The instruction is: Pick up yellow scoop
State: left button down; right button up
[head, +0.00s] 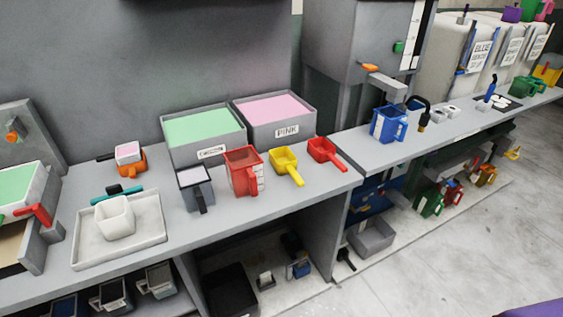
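A yellow scoop (286,164) lies on the grey counter, its cup toward the back and its handle pointing to the front right. It stands between a red jug (243,170) on its left and a red scoop (325,152) on its right, in front of the bin labelled PINK. The yellow scoop looks empty inside. Neither of my grippers is in view. A purple shape shows at the bottom right corner, and I cannot tell what it is.
Behind stand a bin of green powder (205,132) and a bin of pink powder (275,118). A grey scoop (195,186) stands left of the red jug. A white tray (150,230) holds a white container. A blue jug (387,124) stands farther right. Counter in front of the scoop is clear.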

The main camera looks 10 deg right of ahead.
aim_at(283, 161)
jog(key=u, duration=1.5)
jog(key=z, duration=1.95)
jog(key=i+u, duration=0.3)
jog(key=i+l+u, duration=0.1)
jog(key=i+u, duration=0.25)
jog(key=i, duration=0.1)
